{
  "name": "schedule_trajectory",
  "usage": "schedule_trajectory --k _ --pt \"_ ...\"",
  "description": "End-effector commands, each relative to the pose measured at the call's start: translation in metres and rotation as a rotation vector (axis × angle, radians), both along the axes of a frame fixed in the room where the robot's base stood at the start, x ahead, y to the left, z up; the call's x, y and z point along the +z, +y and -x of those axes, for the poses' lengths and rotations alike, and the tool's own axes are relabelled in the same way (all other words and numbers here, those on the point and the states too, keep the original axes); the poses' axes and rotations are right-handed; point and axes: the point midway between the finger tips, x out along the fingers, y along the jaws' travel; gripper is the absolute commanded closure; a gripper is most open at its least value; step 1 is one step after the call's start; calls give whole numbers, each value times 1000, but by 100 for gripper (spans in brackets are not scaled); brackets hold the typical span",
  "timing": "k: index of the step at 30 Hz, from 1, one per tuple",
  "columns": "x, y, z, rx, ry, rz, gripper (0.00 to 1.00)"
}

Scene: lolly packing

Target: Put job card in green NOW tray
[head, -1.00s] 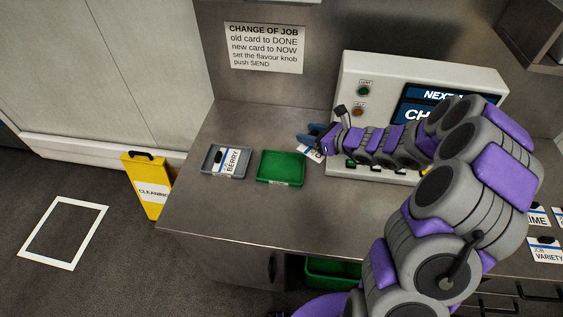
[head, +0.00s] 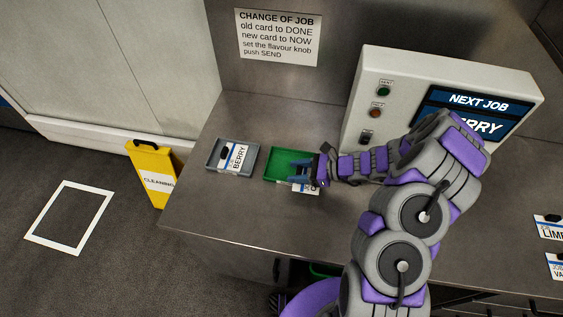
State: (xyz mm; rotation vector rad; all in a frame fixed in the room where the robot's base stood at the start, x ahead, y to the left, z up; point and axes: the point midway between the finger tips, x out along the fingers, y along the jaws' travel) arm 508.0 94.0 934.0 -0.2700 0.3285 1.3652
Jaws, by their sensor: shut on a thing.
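The green tray (head: 277,163) sits on the steel counter, just right of the grey tray. My gripper (head: 301,173) is over the right part of the green tray, with its blue fingers pointing left. It is shut on a white job card (head: 306,190), which shows below the fingers at the tray's front right edge. Most of the card and its print are hidden by the gripper. I cannot tell whether the card touches the tray. The grey tray (head: 211,163) holds a card marked BERRY (head: 237,158).
A white machine (head: 380,62) with a NEXT JOB screen (head: 478,101) stands behind my arm. More cards, one marked LIME (head: 549,228), lie at the far right. A yellow cleaning sign (head: 152,174) stands left of the counter. The counter's front left is clear.

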Motion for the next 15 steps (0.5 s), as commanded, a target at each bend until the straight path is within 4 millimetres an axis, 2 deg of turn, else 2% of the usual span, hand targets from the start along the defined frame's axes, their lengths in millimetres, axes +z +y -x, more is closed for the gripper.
schedule_trajectory --k 3,9,15 --pt "-5 19 -23 4 -4 2 79" --pt "-6 44 -52 2 -4 -2 79" --pt "-7 51 -63 -2 -2 -2 79"
